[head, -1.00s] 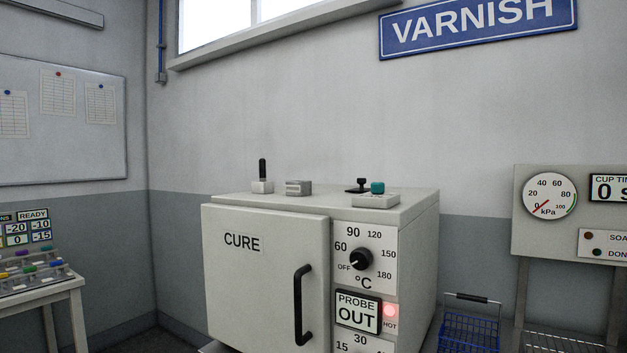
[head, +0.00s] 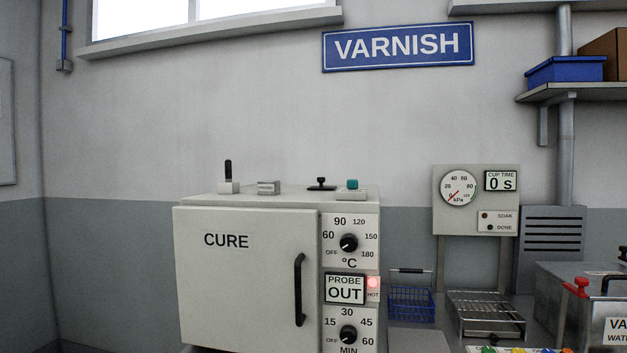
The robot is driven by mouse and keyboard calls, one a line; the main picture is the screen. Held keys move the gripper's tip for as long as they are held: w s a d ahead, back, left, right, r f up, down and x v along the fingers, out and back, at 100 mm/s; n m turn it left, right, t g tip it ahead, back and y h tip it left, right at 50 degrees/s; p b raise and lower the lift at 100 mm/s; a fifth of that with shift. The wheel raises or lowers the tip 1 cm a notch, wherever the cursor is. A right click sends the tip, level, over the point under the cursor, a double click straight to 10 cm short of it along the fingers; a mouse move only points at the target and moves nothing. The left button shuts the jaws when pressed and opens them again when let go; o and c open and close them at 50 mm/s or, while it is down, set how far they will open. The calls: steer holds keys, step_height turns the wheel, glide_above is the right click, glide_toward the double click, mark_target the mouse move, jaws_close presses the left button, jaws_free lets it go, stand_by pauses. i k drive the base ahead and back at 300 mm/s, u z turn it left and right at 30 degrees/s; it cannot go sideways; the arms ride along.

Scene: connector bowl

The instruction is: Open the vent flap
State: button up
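The CURE oven (head: 245,285) stands in the middle of the head view with its door shut. On its top are a black upright lever (head: 228,170) on a pale base, a small grey block (head: 268,188), a flat black piece with a knob (head: 321,184), and a teal button (head: 352,184) on a pale box. None is plainly marked as the vent flap, and I cannot tell which one it is or its state. The red HOT lamp (head: 373,283) is lit and the probe display (head: 345,289) reads OUT. My gripper is not in view.
Right of the oven are a blue wire basket (head: 411,302), a wire rack (head: 487,306), a gauge panel (head: 446,216) and a metal tank (head: 570,312). A shelf (head: 550,93) holds a blue bin. The space above the oven is clear.

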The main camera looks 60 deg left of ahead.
mark_target(320, 179)
steer(key=u, duration=1.45)
steer(key=i, duration=0.8)
steer(key=u, duration=0.1)
